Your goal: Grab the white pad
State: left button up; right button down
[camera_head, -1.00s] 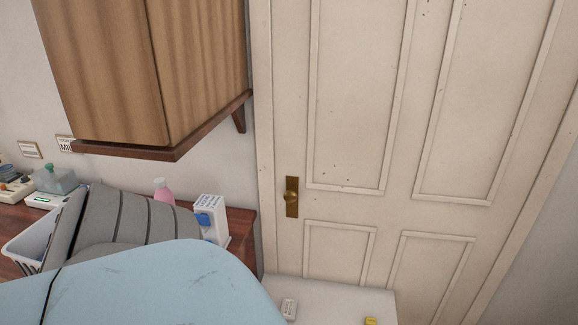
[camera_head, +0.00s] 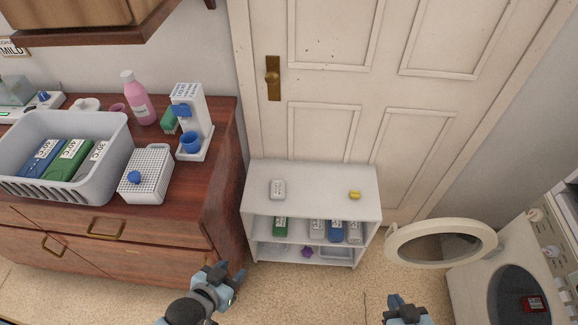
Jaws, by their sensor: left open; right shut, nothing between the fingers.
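A small whitish, rounded block (camera_head: 278,189) lies on top of the low white shelf (camera_head: 318,185), left of its middle; it looks like the white pad. My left gripper (camera_head: 230,274) is open and empty, in front of the dresser's right end and lower left of the shelf. My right gripper (camera_head: 404,304) is shut and empty at the bottom edge, lower right of the shelf. Both are well apart from the block, and nothing covers it.
A small yellow item (camera_head: 355,195) shares the shelf top; several bottles stand below. The dresser (camera_head: 220,190) at left carries a grey basket (camera_head: 65,125), a perforated white box (camera_head: 147,174) and a pink bottle (camera_head: 138,99). A round open door (camera_head: 440,243) juts out at right.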

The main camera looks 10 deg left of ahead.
aim_at(277, 187)
jog(key=u, duration=0.45)
jog(key=i+l, duration=0.3)
jog(key=l, duration=0.2)
jog(key=i+l+u, duration=0.1)
jog(key=l, duration=0.2)
jog(key=i+l+u, duration=0.25)
jog(key=i+l, duration=0.15)
jog(key=l, duration=0.25)
jog(key=u, duration=1.4)
